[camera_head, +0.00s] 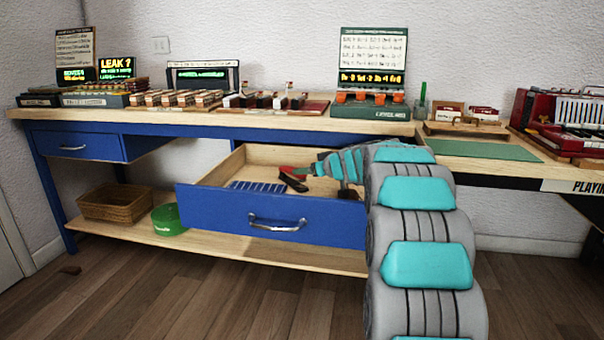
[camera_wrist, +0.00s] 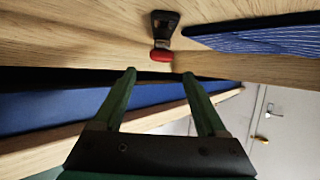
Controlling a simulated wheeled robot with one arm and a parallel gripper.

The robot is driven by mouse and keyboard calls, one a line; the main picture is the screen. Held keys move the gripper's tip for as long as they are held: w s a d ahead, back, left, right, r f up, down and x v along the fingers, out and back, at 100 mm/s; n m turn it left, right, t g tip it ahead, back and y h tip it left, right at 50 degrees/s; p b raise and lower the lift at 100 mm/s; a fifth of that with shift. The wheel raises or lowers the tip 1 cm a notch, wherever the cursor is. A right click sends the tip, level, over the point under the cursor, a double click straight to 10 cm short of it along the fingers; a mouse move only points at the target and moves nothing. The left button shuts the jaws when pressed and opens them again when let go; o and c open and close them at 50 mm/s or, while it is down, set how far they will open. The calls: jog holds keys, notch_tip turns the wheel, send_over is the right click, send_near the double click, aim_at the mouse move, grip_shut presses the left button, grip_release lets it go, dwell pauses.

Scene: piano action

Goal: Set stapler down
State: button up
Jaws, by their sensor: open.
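A black stapler with a red end (camera_wrist: 163,32) lies on the wooden floor of the open blue drawer in the wrist view. In the head view it shows as a small dark and red shape (camera_head: 292,181) inside the drawer (camera_head: 225,213). My gripper (camera_wrist: 159,76) is open, with its two green fingers apart and nothing between them. The red end lies just beyond the fingertips, with a visible gap. In the head view my arm reaches over the drawer's right side, and the fingers are too small to make out clearly.
A blue striped pad (camera_head: 257,187) lies in the drawer left of the stapler. The drawer front has a metal handle (camera_head: 278,224). The workbench top (camera_head: 215,119) above carries several piano-part displays. A wicker basket (camera_head: 115,204) and green tub (camera_head: 167,220) stand on the lower shelf.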

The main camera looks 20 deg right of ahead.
jog(key=shift+v, duration=0.8)
jog(key=shift+c, duration=0.2)
dwell(0.5)
